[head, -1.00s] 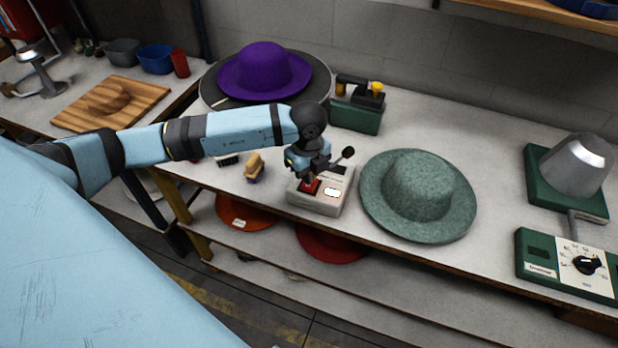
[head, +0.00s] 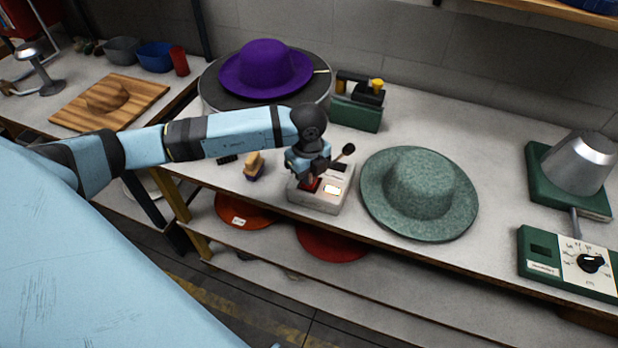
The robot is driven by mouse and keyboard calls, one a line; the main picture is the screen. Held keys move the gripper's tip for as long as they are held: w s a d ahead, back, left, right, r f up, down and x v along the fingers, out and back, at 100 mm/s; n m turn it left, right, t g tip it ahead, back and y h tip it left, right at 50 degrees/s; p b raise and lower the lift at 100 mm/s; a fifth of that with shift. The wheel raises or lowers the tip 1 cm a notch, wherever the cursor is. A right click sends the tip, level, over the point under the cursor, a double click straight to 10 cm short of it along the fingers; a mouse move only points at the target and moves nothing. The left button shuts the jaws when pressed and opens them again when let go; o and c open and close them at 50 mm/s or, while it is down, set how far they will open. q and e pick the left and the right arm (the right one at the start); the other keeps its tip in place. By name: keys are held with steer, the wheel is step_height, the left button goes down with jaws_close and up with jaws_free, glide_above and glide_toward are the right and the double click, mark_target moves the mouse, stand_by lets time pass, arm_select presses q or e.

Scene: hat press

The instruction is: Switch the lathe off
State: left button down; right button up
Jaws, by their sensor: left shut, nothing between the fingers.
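The lathe's round dark plate (head: 212,88) stands at the back with a purple hat (head: 265,68) on it. A light mark shows at the plate's right edge. A pale control box (head: 318,207) sits near the table's front edge. It has a red switch (head: 308,187), a bright lit panel (head: 332,190) and a black-knobbed lever (head: 348,150). My left gripper (head: 312,178) is shut and empty, pointing down at the red switch and partly hiding it. I cannot tell whether the fingertips touch the switch. My right gripper is out of view.
A green felt hat (head: 418,192) lies close right of the box. A small brush (head: 254,164) lies to its left. A green block-shaped device (head: 357,112) stands behind. A metal cone on a green base (head: 575,165) and a dial unit (head: 567,264) are at the right.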

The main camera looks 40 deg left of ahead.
arm_select(q)
steer(key=shift+f+b, duration=0.3)
steer(key=shift+f, duration=0.15)
steer(key=shift+r, duration=0.1)
steer(key=shift+r+p, duration=2.4)
steer(key=shift+r, duration=1.05)
